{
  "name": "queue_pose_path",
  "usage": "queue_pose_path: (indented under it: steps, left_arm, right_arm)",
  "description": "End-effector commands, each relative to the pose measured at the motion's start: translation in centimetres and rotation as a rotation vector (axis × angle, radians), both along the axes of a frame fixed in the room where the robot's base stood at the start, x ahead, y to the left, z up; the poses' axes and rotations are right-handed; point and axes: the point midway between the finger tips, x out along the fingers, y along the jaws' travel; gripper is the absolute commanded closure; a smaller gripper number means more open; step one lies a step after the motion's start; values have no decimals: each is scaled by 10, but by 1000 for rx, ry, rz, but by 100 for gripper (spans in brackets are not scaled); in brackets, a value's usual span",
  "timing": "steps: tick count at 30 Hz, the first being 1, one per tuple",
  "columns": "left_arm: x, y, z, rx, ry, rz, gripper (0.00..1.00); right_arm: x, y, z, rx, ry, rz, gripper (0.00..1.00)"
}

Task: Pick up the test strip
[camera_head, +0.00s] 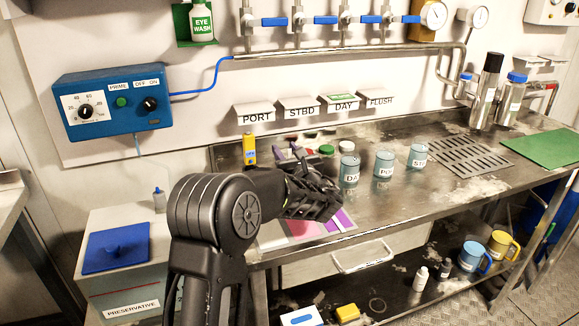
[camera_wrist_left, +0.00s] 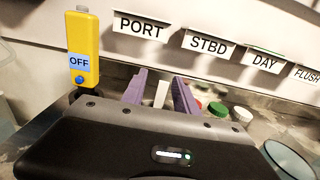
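My left gripper (camera_head: 289,152) is over the back left part of the steel bench. In the left wrist view its two purple fingers (camera_wrist_left: 160,92) stand apart. A narrow pale upright piece (camera_wrist_left: 161,94) shows between them, apart from both fingers as far as I can see. It may be the test strip, but I cannot tell for sure, nor whether it is near the fingertips or farther back. The gripper body hides its lower part. In the head view my arm hides much of this spot. My right gripper is in neither view.
A yellow meter marked OFF (camera_wrist_left: 82,48) stands left of the fingers; it also shows in the head view (camera_head: 249,150). A green cap (camera_head: 326,150) and labelled beakers (camera_head: 384,163) stand to the right. A coloured chart (camera_head: 341,222) lies at the bench's front edge. A drain grate (camera_head: 465,156) is farther right.

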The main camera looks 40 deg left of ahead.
Motion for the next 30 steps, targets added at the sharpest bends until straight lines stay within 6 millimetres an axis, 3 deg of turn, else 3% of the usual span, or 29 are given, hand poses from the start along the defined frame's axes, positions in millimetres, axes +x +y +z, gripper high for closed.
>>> queue_pose_path:
  steps: [2,15,30]
  left_arm:
    - [0,0,0,0,0,0,65]
    - [0,0,0,0,0,0,100]
    - [0,0,0,0,0,0,100]
  right_arm:
    - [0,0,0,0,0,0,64]
    - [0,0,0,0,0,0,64]
    - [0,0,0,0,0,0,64]
